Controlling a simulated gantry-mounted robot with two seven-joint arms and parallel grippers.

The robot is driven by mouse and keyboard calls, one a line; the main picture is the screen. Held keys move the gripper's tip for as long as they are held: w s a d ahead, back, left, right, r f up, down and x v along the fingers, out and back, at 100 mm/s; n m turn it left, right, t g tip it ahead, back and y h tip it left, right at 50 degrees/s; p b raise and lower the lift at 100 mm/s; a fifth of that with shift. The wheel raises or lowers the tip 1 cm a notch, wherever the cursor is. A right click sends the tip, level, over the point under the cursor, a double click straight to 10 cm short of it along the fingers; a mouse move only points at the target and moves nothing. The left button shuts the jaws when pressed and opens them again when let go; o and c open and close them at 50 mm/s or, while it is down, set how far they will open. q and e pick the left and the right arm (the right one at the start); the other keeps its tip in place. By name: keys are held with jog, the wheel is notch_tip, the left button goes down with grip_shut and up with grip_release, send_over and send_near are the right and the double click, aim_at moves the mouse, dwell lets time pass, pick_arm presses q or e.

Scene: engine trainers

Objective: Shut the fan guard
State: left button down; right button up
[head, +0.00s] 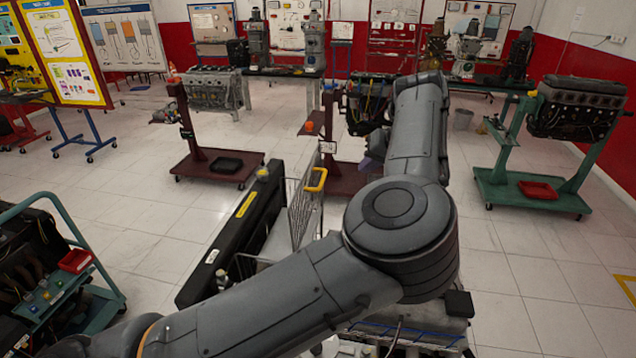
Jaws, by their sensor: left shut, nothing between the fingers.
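The fan guard (303,210) is a wire mesh panel with a yellow handle (316,180) at its top. It stands upright, swung out at an angle from the long black radiator housing (262,208) on its left, with a gap between them. Its lower right part is hidden behind my left arm. My left arm crosses the front of the picture and bends up and away. My left gripper (373,157) shows only in small part beyond the forearm, to the right of the yellow handle and apart from it. It is shut and empty. My right gripper is out of view.
An engine on a dark red stand (345,185) stands behind the guard. A green stand (530,190) with an engine is at right, and a green-framed trainer (75,265) at lower left. Open tiled floor lies left of the housing and at lower right.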

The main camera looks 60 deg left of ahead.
pick_arm(q)
jog(key=s+a+f, duration=0.4)
jog(key=a+f, duration=0.3)
jog(key=a, duration=0.1)
jog(key=shift+a+f+p, duration=0.25)
jog(key=shift+a+p, duration=0.1)
jog(key=shift+p, duration=0.05)
jog(key=shift+s+a, duration=0.1)
dwell(0.4)
